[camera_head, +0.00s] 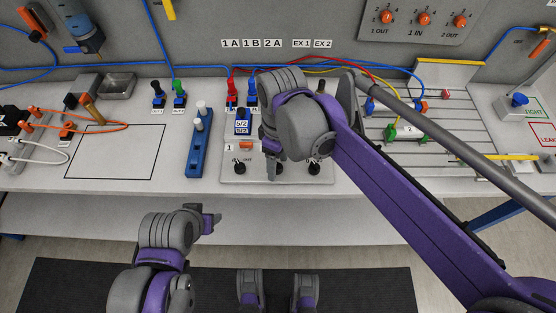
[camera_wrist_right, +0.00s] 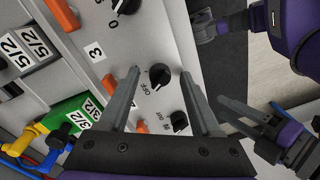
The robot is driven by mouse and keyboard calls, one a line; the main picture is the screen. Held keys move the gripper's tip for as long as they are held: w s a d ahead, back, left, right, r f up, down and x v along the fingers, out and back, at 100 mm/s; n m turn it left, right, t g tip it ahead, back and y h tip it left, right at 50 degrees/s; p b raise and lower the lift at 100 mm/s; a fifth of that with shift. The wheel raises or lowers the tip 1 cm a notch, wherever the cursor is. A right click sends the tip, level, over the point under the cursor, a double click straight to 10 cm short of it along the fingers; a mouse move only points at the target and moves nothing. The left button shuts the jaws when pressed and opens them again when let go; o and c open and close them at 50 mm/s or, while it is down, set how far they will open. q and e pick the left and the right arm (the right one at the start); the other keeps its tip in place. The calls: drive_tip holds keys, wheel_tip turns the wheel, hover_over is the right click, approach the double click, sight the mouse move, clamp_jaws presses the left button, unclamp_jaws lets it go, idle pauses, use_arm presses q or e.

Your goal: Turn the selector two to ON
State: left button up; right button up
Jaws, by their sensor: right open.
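A grey panel (camera_head: 232,176) on the bench front carries a row of black rotary selectors. In the head view the left one (camera_head: 239,168) and right one (camera_head: 314,168) show; my right gripper (camera_head: 273,178) hides the space between them. In the right wrist view the middle selector (camera_wrist_right: 160,76), likely selector two, lies between the two spread, empty fingers of my right gripper (camera_wrist_right: 160,72). "OFF" is printed beside it; its exact pointer direction is unclear. Other selectors show above (camera_wrist_right: 125,5) and below (camera_wrist_right: 180,122). My left gripper (camera_head: 210,217) is in front of the bench, away from the panel.
A blue block with white pegs (camera_head: 198,150) stands left of the panel. Valve blocks (camera_head: 242,122) with tubes stand behind the selectors. Orange parts (camera_wrist_right: 109,83) sit beside the selectors.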

drive_tip(key=shift+c, duration=0.2)
clamp_jaws()
idle(0.3)
drive_tip(key=m+p, duration=0.2)
drive_tip(key=m, duration=0.3)
drive_tip(key=shift+r+m, duration=0.1)
drive_tip(key=shift+m, duration=0.2)
drive_tip(key=m+p, duration=0.1)
drive_tip(key=m, duration=0.5)
drive_tip(key=shift+s+t, duration=0.1)
drive_tip(key=shift+t, duration=0.2)
drive_tip(key=shift+m, duration=0.3)
drive_tip(key=shift+o, duration=0.2)
unclamp_jaws()
